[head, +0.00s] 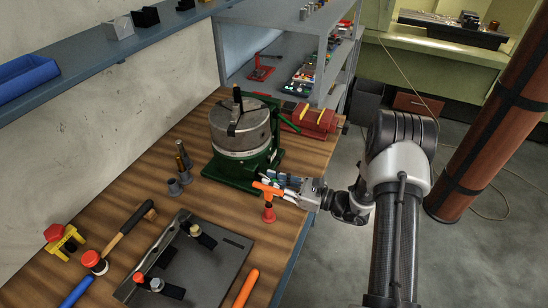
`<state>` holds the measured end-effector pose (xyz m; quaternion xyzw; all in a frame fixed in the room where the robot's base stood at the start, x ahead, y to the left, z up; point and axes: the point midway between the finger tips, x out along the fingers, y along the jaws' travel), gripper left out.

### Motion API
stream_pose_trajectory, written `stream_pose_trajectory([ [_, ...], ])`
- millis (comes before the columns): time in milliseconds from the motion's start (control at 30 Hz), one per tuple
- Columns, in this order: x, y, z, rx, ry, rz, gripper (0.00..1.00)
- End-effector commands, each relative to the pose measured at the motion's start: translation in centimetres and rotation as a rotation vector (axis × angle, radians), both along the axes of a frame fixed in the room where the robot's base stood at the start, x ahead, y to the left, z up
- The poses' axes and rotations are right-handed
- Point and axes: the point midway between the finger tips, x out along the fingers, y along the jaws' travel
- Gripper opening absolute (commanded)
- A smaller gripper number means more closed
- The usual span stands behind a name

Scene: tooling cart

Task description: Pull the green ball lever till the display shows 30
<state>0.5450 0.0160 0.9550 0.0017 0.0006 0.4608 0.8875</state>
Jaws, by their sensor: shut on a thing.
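A green machine base (232,172) carries a grey round chuck (240,128) on the wooden bench. My gripper (272,180) reaches in from the right and is shut at the front right of this base, low beside the chuck. It appears to hold the green ball lever there, but the fingers hide the ball, and the lever cannot be made out clearly. No display or reading can be made out in the head view.
An orange T-handled tool (268,193) stands upright just in front of my gripper. A red vise (314,120) sits behind, beside the grey shelf (270,92). Dark sockets (183,168) stand left of the base. A grey plate (215,262) lies in front.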

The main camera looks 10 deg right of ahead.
Motion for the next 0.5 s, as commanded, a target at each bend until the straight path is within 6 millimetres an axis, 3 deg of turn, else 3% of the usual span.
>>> stream_pose_trajectory([
  [500,1.5,-1.59,0.0,-0.006,-0.007,-0.024,0.0],
])
